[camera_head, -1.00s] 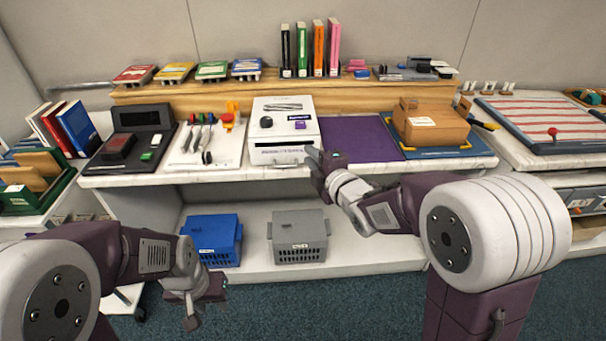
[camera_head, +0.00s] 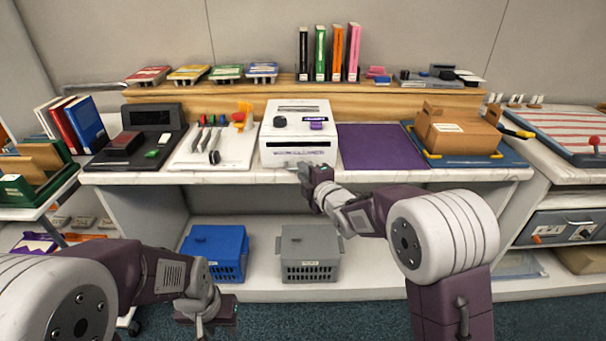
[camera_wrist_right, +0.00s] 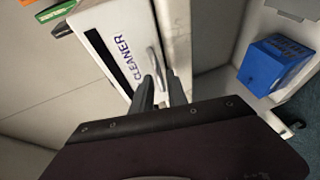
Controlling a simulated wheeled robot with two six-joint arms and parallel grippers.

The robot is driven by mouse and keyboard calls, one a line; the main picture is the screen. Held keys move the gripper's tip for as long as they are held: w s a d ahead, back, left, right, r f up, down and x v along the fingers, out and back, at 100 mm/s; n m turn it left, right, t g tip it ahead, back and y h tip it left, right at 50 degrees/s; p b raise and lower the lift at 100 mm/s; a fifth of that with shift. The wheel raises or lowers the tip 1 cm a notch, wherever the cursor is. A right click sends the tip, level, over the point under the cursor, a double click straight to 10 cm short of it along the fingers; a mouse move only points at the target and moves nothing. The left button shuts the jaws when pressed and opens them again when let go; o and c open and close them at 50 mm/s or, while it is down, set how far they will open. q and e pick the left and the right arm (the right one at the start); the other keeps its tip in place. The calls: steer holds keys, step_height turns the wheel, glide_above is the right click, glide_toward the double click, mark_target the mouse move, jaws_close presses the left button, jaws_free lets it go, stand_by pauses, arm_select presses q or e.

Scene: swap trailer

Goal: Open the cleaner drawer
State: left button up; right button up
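The cleaner (camera_head: 298,134) is a white box on the worktop, with a dark slot, a black knob and a purple label. In the right wrist view its front (camera_wrist_right: 122,45) reads "CLEANER" and bears a grey curved handle (camera_wrist_right: 156,65). My right gripper (camera_wrist_right: 162,92) has its fingers a little apart at the lower end of this handle; whether they touch it, I cannot tell. In the head view the right gripper (camera_head: 314,177) is just before the cleaner's lower front. My left gripper (camera_head: 205,318) hangs low at the left, away from the cleaner; its fingers are unclear.
A tool board (camera_head: 214,152) stands left of the cleaner and a purple mat (camera_head: 380,147) lies right of it. A cardboard box (camera_head: 458,130) sits further right. Blue (camera_head: 215,252) and grey (camera_head: 310,254) crates stand on the shelf below.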

steer(key=shift+w+a, duration=0.2)
steer(key=shift+w, duration=0.15)
jaws_close()
steer(key=shift+f, duration=0.1)
stand_by(1.1)
